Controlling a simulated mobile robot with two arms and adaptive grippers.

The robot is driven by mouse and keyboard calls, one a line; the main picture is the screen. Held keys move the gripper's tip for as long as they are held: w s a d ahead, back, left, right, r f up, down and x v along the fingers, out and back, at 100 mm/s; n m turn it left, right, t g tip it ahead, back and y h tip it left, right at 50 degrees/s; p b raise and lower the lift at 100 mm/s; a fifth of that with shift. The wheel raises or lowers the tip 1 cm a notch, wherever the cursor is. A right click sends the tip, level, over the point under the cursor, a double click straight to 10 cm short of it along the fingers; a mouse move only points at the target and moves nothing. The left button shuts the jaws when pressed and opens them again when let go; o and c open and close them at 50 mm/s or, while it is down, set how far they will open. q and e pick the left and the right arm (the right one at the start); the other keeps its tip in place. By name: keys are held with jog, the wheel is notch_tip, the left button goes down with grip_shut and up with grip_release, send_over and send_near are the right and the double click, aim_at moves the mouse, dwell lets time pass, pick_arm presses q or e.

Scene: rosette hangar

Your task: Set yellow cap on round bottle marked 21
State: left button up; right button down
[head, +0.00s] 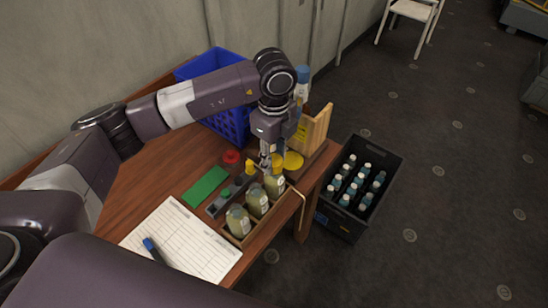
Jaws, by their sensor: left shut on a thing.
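Several squat round bottles with pale labels stand in a row in a wooden tray (290,206) at the table's right edge: a near one (238,221), a middle one (257,201) and a far one (275,184). Their numbers are too small to read. My left gripper (271,163) points down at the far bottle and is shut on a small yellow cap (277,160), partly hidden by the fingers. The cap is just over the far bottle's neck; I cannot tell whether they touch. My right gripper is out of view.
A grey rack (221,203) with small coloured pieces stands left of the bottles, beside a green mat (205,186). Red (231,157) and yellow discs (294,160), a blue crate (189,69), a wooden stand (318,126) and paper (180,240) are around. A black bottle crate (385,151) is off the table.

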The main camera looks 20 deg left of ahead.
pick_arm(q)
jog(key=o, duration=1.4)
jog(key=shift+o, duration=0.2)
jog(key=shift+r, duration=0.1)
jog(key=shift+r+p, duration=2.2)
jog(key=shift+r, duration=1.5)
jog(key=shift+f, duration=0.1)
